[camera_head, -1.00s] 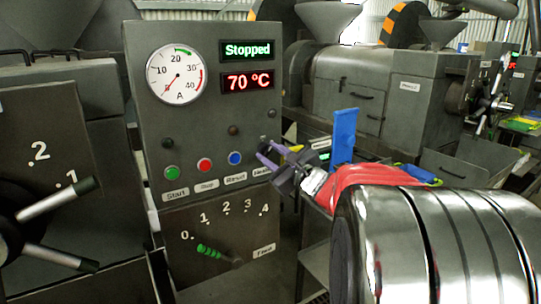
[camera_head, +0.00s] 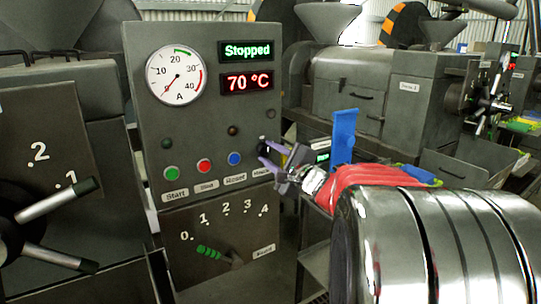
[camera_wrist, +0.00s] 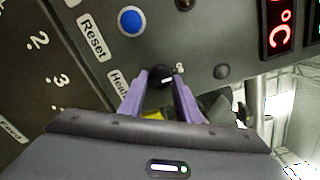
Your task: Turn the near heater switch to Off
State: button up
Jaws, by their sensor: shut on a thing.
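The heater switch is a small black knob at the lower right of the grey control panel (camera_head: 215,125). In the wrist view the knob (camera_wrist: 158,73) sits between the purple fingertips of my gripper (camera_wrist: 160,78), which are shut on it. A white mark shows on the knob, and a small white marking is beside it, too small to read. The label below, beginning "Heat" (camera_wrist: 117,82), is partly covered by a finger. In the head view my gripper (camera_head: 268,156) reaches the panel from the right and largely hides the knob.
The blue button (camera_head: 235,158), red button (camera_head: 204,165) and green button (camera_head: 171,173) lie left of the knob. The feed lever (camera_head: 215,254) is below. The display (camera_head: 248,50) reads "Stopped", and the one beneath reads 70 °C. A blue upright piece (camera_head: 344,135) stands behind my wrist.

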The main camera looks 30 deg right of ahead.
jog(key=shift+a+f, duration=0.1)
jog(key=shift+a, duration=0.05)
jog(key=o, duration=1.1)
jog(key=shift+c, duration=0.2)
jog(key=shift+s, duration=0.1)
jog(key=s, duration=1.3)
jog(key=shift+s+a, duration=0.25)
jog(key=shift+a, duration=0.1)
